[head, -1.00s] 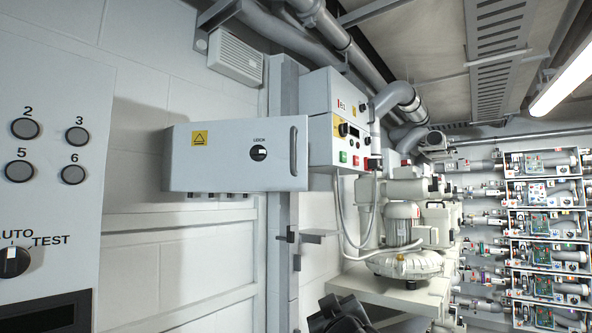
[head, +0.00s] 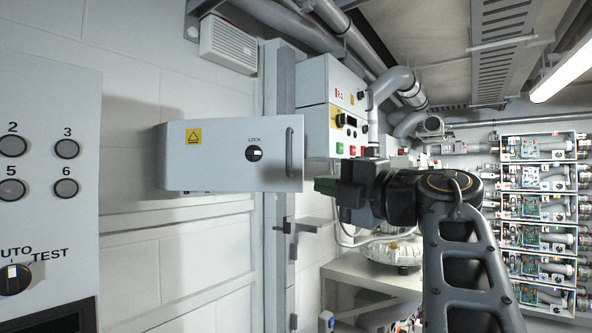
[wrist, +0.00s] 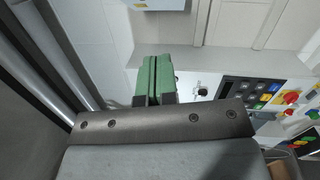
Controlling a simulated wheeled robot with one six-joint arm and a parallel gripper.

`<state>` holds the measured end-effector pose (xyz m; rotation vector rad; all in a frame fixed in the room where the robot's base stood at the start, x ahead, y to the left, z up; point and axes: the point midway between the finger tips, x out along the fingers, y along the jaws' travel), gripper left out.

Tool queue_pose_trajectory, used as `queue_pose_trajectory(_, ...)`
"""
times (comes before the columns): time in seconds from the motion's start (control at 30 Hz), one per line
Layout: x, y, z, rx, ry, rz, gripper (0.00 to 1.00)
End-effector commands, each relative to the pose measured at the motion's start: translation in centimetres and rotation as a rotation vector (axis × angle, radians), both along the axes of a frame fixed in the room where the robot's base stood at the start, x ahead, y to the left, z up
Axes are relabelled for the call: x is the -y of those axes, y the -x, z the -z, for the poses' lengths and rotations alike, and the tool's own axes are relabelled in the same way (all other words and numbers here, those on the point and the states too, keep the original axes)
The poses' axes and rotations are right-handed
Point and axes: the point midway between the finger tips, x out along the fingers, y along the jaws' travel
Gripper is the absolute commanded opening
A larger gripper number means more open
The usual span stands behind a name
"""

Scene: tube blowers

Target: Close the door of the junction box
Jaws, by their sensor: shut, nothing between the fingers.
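The junction box door (head: 225,156) is a light grey panel with a yellow warning label, a black LOCK knob (head: 254,153) and a vertical grey handle (head: 290,152) near its right edge. In the head view its right edge looks nearer than its left, so the door stands out from the wall at an angle. It hides the box body behind it. My gripper (head: 325,186) is shut and empty, with its green fingers just right of the handle's lower end in the picture. The depth gap is unclear. The shut fingers (wrist: 155,80) also show in the wrist view.
A control box with buttons (head: 338,125) hangs right of the door, behind my gripper. A grey post (head: 280,235) stands between them. A large numbered panel (head: 45,170) fills the near left. A blower (head: 392,252) sits on a bench below my arm.

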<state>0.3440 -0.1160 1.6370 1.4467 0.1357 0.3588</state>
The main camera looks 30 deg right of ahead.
Motion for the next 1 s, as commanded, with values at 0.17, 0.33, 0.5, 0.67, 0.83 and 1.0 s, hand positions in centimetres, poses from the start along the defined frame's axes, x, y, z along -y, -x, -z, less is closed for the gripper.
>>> queue_pose_trajectory(0.17, -1.2, -3.2, -0.8, -0.001, -0.002, -0.008, 0.0)
queue_pose_trajectory(0.33, -2.2, -6.1, -1.1, 0.0, -0.002, -0.008, 0.0)
queue_pose_trajectory(0.5, -1.5, -8.4, -1.5, -0.001, -0.003, 0.001, 0.0)
queue_pose_trajectory(0.67, -0.9, -9.6, -1.7, 0.001, -0.002, -0.001, 0.0)
queue_pose_trajectory(0.83, -0.6, -10.2, -1.7, 0.002, -0.002, 0.0, 0.0)
queue_pose_trajectory(1.0, -0.5, -10.3, -1.6, 0.002, -0.002, 0.0, 0.0)
